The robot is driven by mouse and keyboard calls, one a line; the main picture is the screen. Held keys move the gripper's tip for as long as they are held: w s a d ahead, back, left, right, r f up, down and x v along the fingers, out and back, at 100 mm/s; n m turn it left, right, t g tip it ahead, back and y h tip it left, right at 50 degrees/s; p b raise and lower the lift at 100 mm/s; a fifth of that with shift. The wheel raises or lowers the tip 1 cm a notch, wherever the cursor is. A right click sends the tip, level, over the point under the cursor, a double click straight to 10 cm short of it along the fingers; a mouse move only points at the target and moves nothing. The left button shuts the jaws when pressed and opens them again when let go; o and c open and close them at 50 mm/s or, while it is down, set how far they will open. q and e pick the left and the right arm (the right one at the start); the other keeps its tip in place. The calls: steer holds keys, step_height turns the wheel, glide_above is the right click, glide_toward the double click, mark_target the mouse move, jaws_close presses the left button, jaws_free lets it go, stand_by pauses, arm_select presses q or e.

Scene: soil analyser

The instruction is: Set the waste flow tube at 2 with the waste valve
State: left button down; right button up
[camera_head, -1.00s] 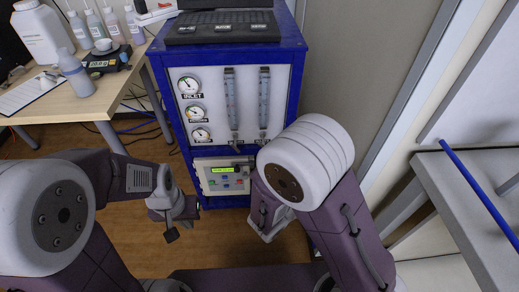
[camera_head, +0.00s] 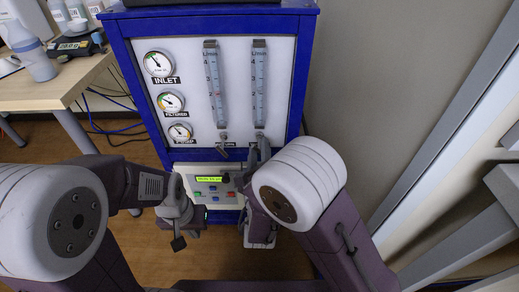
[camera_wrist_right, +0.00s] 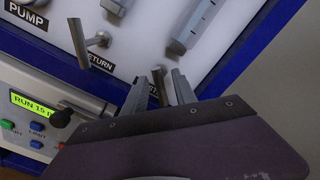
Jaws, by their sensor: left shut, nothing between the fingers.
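The waste valve (camera_wrist_right: 160,86) is a small grey lever low on the white panel, its label partly hidden. In the right wrist view my right gripper (camera_wrist_right: 158,78) is open, with one finger on each side of the lever; whether they touch it I cannot tell. In the head view my right gripper (camera_head: 259,150) is at the foot of the right-hand flow tube (camera_head: 259,85) and hides the valve there. That tube is upright with a scale; its level is too small to read. My left gripper (camera_head: 178,241) is shut and empty, low in front of the cabinet.
The return valve (camera_wrist_right: 98,40) and the left-hand flow tube (camera_head: 214,85) are just left. Three round gauges, including the inlet gauge (camera_head: 157,64), line the panel's left. A control box (camera_head: 209,190) with a lit display is below. A table (camera_head: 45,92) with bottles stands left.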

steer(key=shift+w, duration=1.25)
jaws_close()
steer(key=m+b, duration=0.1)
steer(key=m, duration=0.2)
steer(key=shift+f+b, duration=0.1)
steer(key=shift+b, duration=0.3)
steer(key=shift+m, duration=0.5)
jaws_free()
